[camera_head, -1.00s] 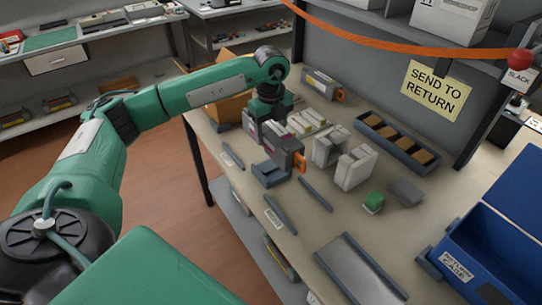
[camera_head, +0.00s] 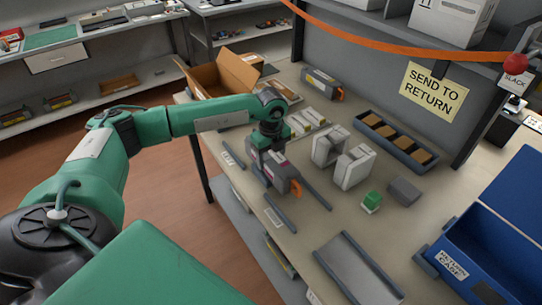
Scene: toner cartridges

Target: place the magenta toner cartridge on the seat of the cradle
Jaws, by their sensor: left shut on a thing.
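The magenta toner cartridge (camera_head: 284,179) is a grey block with a magenta mark and an orange end tab. My left gripper (camera_head: 268,168) is shut on it and holds it low over the near part of the bench. The low blue-grey cradle, seen in the earlier view, is now hidden behind the cartridge and gripper. The cartridge is over the cradle's place; I cannot tell whether it touches the seat. My right gripper is not in view.
Dark bars (camera_head: 280,213) lie around that spot. White foam blocks (camera_head: 353,167), a green-topped piece (camera_head: 371,202) and a grey block (camera_head: 404,191) stand to the right. Another cartridge (camera_head: 321,82) and an open cardboard box (camera_head: 221,75) are behind. A blue return case (camera_head: 480,250) is at right.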

